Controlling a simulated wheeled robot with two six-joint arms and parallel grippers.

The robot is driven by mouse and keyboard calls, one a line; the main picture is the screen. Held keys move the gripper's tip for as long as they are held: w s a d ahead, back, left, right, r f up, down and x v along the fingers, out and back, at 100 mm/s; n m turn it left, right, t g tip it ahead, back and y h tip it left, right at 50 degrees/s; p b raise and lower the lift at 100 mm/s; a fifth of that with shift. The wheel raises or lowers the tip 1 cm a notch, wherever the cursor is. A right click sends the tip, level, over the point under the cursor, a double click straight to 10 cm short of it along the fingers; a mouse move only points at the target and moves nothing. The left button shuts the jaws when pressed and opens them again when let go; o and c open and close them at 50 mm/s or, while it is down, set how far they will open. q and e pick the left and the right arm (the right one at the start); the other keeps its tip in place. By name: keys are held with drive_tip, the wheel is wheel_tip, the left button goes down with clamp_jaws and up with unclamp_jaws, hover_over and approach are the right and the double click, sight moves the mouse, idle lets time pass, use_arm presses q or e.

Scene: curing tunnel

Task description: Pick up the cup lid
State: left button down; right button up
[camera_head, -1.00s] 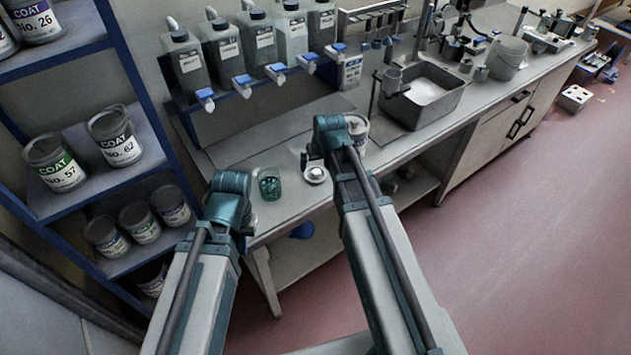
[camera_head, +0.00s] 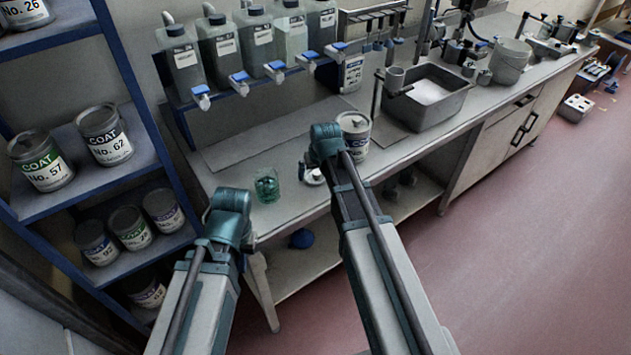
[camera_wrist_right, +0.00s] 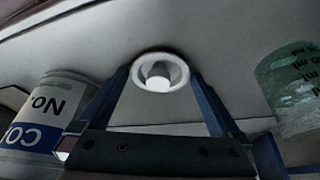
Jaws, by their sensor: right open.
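The cup lid is a white round disc with a raised knob. In the right wrist view the lid (camera_wrist_right: 176,69) lies on the bench surface, between the fingertips of my right gripper (camera_wrist_right: 160,77). The gripper is open, one finger on each side; contact cannot be told.
A green glass cup (camera_head: 267,185) stands left of the lid; it also shows in the right wrist view (camera_wrist_right: 292,90). A labelled paint can (camera_head: 355,130) stands close right of my right arm. Bottles with taps line the back. Shelves (camera_head: 95,160) with cans stand left.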

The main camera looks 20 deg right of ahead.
use_arm(q)
drive_tip(key=shift+r, duration=0.1)
use_arm(e)
drive_tip(key=c, duration=1)
use_arm(q)
drive_tip(key=shift+r, duration=0.1)
use_arm(e)
drive_tip(key=shift+r, duration=0.15)
